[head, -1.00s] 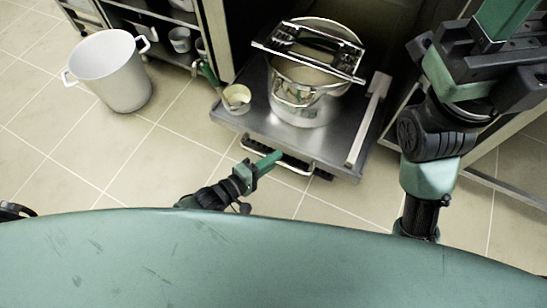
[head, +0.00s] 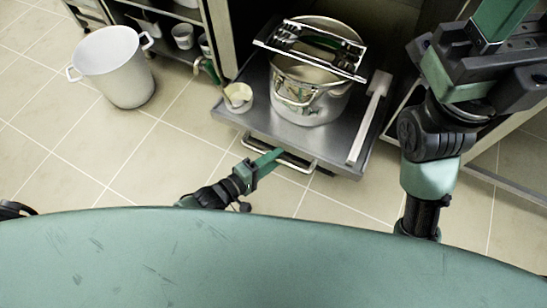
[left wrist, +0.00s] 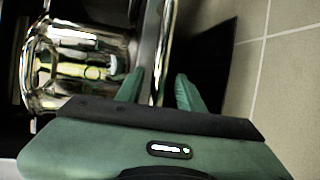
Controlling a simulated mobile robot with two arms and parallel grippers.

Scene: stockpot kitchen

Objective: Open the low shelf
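The low shelf (head: 262,117) is a grey metal pull-out standing out of the dark opening of the unit. Its silver bar handle (head: 296,168) runs along the front edge. It also shows as a shiny bar (left wrist: 157,55) in the left wrist view. My left gripper (head: 276,156) is at the handle. In the wrist view its green fingers (left wrist: 160,88) are apart with the bar passing between them and gaps showing at the sides. My right gripper (head: 490,60) is raised at the upper right, its fingertips not clearly seen.
A shiny stockpot (head: 308,103) stands on the shelf with a metal rack-like object (head: 312,50) above it. A small cup (head: 239,97) and a pale flat bar (head: 369,116) are also there. A white pot (head: 120,72) stands on the tiled floor, left. Floor before the shelf is clear.

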